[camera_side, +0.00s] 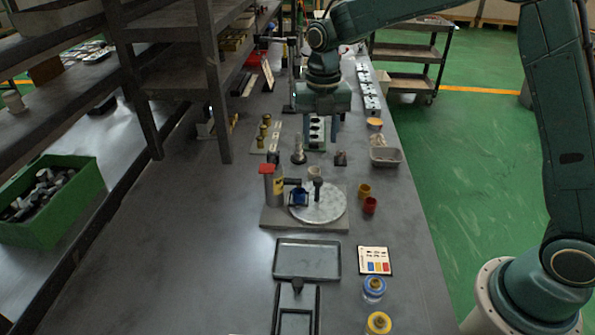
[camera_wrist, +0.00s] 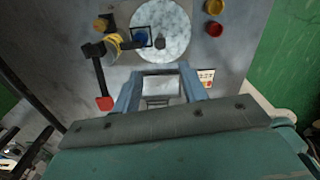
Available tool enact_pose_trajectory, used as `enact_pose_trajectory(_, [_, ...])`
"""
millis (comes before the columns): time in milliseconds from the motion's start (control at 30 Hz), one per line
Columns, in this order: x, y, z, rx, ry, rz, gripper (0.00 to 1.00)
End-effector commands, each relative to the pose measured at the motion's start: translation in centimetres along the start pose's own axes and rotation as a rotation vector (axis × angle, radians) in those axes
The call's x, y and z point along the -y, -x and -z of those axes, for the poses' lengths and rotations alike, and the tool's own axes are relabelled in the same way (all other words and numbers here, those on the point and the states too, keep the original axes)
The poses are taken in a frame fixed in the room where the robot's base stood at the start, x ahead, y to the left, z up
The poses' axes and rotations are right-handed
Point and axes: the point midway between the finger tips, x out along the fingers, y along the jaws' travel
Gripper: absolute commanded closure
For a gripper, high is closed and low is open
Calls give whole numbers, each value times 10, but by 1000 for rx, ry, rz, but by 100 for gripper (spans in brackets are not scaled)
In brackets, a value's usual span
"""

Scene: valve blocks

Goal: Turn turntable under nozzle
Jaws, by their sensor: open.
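The turntable is a pale round disc (camera_side: 330,211) on a grey base plate (camera_side: 275,223) in the side view, with a dark upright knob (camera_side: 318,187) near its middle. A red-topped post (camera_side: 268,186) stands at its left, with a dark arm, probably the nozzle (camera_side: 292,181), reaching over the disc. A blue item (camera_side: 300,198) sits in a dark frame at the disc's left edge. My gripper (camera_side: 320,146) is open and empty, above and behind the turntable. In the wrist view, the disc (camera_wrist: 177,32) and blue item (camera_wrist: 141,39) lie beyond the open fingers (camera_wrist: 160,80).
A yellow cup (camera_side: 364,190) and red cup (camera_side: 370,205) stand right of the turntable. An empty tray (camera_side: 307,260), a colour card (camera_side: 375,261) and two jars lie nearer the camera. Shelving (camera_side: 215,120) rises at left. Small fittings and a grey bin (camera_side: 386,157) stand behind.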

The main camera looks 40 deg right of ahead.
Motion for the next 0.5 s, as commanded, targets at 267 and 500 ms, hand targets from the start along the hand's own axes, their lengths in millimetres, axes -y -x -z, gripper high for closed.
enact_pose_trajectory(267, [0, 19, 0, 0, 0, 0, 57])
enact_pose_trajectory(500, [0, 20, 0, -1, 0, 0, 57])
